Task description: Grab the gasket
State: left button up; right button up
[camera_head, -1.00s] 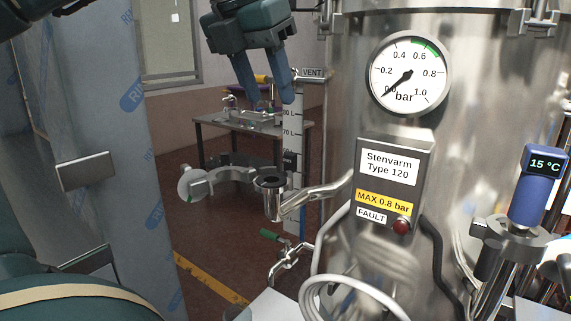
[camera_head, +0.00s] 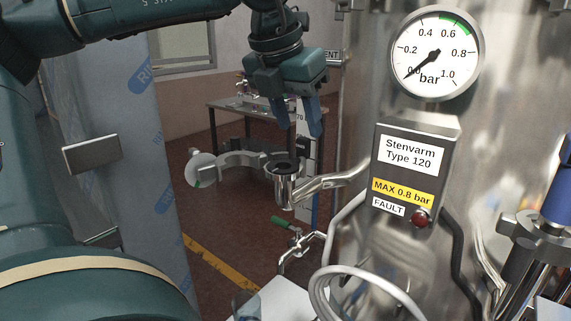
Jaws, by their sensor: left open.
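A black gasket (camera_head: 274,166) appears to sit as a dark ring on the open, upturned end of a bent steel pipe (camera_head: 335,180) that comes out of the steel tank. An opened clamp (camera_head: 240,160) hangs beside and behind the pipe end, with a pale round knob at its left. My left gripper (camera_head: 299,131) is open and empty, with blue fingers pointing down. It is just above the pipe end in the picture, apart from the gasket; the depth between them is hard to tell. My right gripper is not in view.
The steel tank (camera_head: 375,125) with its pressure gauge (camera_head: 436,54) and label box (camera_head: 412,165) stands close on the right. A green-handled valve (camera_head: 290,232) is below the pipe. A film-covered panel (camera_head: 130,180) stands at left. A work table (camera_head: 222,108) is farther back.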

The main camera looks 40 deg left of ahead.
aim_at(302, 138)
pick_arm(q)
jog(key=shift+x, duration=1.55)
jog(key=shift+a+r, duration=0.1)
jog(key=shift+c, duration=0.4)
grip_shut()
